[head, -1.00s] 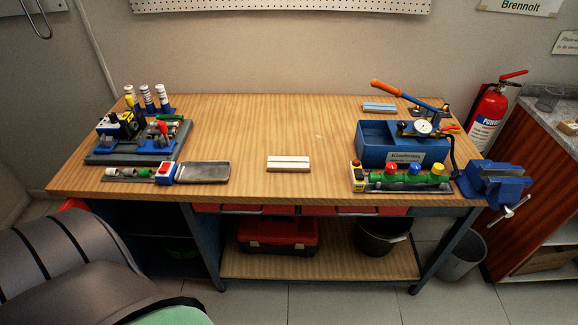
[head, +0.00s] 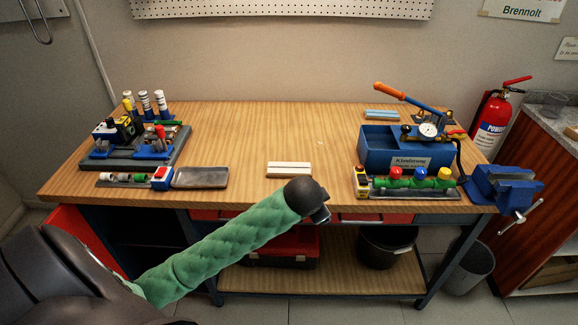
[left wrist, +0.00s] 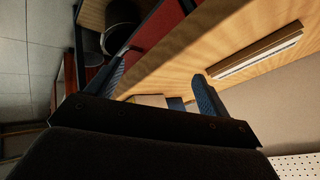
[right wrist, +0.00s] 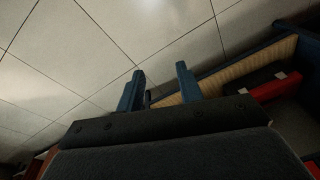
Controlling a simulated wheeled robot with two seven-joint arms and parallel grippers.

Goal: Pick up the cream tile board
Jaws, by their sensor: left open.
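The cream tile board (head: 289,168) lies flat near the front middle of the wooden bench top, with pale strips along it. It also shows in the left wrist view (left wrist: 256,52) at the upper right, outside the fingers. My left arm reaches in from the left, its dark end just in front of the bench edge and slightly right of the board. My left gripper (left wrist: 160,68) has its fingers apart, and the board is not between them. My right gripper (right wrist: 160,68) is open and empty, over the floor by the bench's lower shelf; it is not in the head view.
A blue test pump tub (head: 378,151) and a row of coloured valves (head: 412,181) stand right. A blue vise (head: 503,184) sits at the right corner. The bench behind the board is clear.

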